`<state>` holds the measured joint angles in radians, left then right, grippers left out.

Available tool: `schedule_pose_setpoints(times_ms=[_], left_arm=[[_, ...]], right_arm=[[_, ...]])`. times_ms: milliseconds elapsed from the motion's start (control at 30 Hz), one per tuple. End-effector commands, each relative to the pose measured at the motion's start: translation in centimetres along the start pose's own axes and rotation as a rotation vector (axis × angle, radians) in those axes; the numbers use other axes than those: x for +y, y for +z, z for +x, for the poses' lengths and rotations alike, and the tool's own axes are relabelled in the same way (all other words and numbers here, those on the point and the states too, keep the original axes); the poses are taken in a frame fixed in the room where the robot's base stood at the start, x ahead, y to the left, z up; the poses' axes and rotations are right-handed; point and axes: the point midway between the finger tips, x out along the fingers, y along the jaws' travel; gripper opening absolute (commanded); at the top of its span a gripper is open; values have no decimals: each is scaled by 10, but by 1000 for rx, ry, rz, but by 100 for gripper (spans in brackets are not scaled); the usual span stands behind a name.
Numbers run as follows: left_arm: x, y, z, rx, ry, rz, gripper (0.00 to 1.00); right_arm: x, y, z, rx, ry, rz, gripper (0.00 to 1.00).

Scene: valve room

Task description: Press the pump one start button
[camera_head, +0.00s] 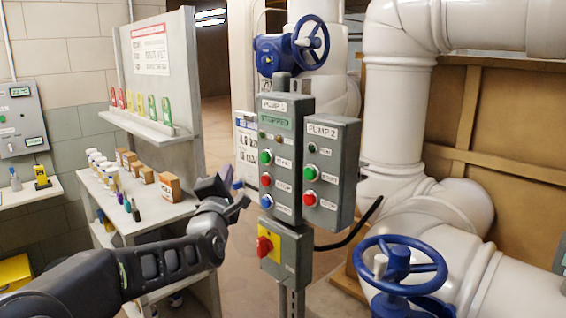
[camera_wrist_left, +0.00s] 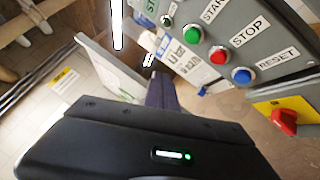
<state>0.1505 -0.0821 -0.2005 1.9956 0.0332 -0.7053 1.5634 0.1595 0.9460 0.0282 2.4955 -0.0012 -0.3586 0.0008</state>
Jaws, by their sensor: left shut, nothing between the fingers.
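The grey PUMP 1 box (camera_head: 282,108) stands mid-view on a post. Its green start button (camera_head: 266,157) sits above a red stop button (camera_head: 265,180) and a blue reset button (camera_head: 266,202). In the left wrist view the green start button (camera_wrist_left: 194,35), red stop button (camera_wrist_left: 219,55) and blue reset button (camera_wrist_left: 242,76) run diagonally at upper right. My left gripper (camera_head: 236,188) is shut and empty, left of the box and lower than the green button, apparently apart from it. Its dark fingers (camera_wrist_left: 160,90) point up the wrist view, left of the buttons.
The PUMP 2 box (camera_head: 343,178) adjoins on the right with its own green and red buttons. A shelf (camera_head: 150,218) with small boxes and bottles is left.

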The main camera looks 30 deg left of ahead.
Motion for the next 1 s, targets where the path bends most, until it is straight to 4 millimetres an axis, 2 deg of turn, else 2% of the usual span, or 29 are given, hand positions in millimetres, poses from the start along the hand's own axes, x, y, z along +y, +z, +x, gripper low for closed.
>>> schedule_pose_setpoints(times_ms=[100,200,667,1000], left_arm=[[4,-1,0,0,17,-124,0],[4,0,0,0,19,-173,0],[3,2,2,-1,16,-182,0],[-6,22,24,-2,13,-181,0]], right_arm=[[-1,0,0,0,-1,-2,36],[-1,0,0,0,-1,-3,36],[-2,0,-3,0,-1,-2,36],[-12,0,-28,-1,-1,-1,36]])
